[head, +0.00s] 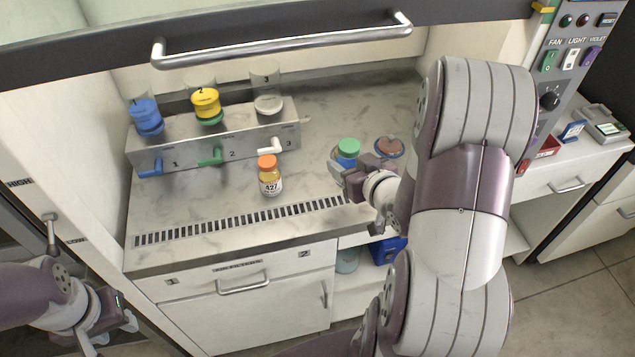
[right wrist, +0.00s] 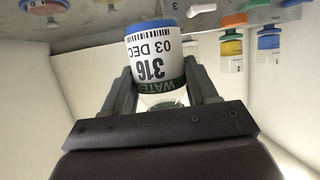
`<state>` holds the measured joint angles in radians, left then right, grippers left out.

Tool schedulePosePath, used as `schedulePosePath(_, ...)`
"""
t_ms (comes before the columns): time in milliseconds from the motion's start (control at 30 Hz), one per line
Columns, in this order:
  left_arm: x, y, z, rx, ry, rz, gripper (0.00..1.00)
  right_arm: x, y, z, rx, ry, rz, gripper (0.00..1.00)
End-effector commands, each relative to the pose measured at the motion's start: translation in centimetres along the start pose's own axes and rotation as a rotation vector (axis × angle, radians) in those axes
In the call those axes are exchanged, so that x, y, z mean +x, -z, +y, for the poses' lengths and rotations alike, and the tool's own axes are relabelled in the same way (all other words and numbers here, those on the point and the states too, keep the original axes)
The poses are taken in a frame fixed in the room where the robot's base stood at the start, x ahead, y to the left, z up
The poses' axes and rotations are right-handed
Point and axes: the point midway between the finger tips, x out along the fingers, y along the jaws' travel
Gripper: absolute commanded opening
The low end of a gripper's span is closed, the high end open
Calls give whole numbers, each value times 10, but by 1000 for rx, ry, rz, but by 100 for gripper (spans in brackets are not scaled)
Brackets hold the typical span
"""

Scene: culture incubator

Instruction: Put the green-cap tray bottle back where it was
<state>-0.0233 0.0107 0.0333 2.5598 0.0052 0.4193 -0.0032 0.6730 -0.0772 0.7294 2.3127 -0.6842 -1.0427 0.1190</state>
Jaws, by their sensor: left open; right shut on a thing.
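The green-cap bottle shows its green cap (head: 348,146) in the head view, at the right part of the worktop. My right gripper (head: 352,180) is shut on it and hides much of its body. In the right wrist view the bottle (right wrist: 158,50) stands between both fingers, its white label reading 316 upside down, with a blue band at the picture's top end. Its cap is hidden there. I cannot tell whether its base touches the worktop. My left gripper (head: 108,318) is open and empty at the lower left, outside the cabinet.
An orange-cap bottle (head: 270,178) labelled 427 stands mid-worktop. A brown-capped container (head: 388,147) is right of the green cap. A metal manifold (head: 220,135) with coloured cups and taps stands behind. A blue bin (head: 386,250) sits on the shelf below. The left worktop is clear.

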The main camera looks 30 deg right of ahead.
Motion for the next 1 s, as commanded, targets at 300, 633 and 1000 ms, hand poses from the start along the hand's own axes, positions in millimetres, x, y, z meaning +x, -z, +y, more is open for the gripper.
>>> schedulePosePath(300, 4, 0, 0, 0, 0, 0, 43, 94, -15, -18, 0, 5, -1, 9)
schedulePosePath(633, 5, -1, 0, 0, 0, 0, 43, 121, -52, -20, 1, 2, -2, 9)
schedulePosePath(1000, 9, -1, 0, 0, 0, 0, 43, 123, -58, -20, 0, 2, 0, 9)
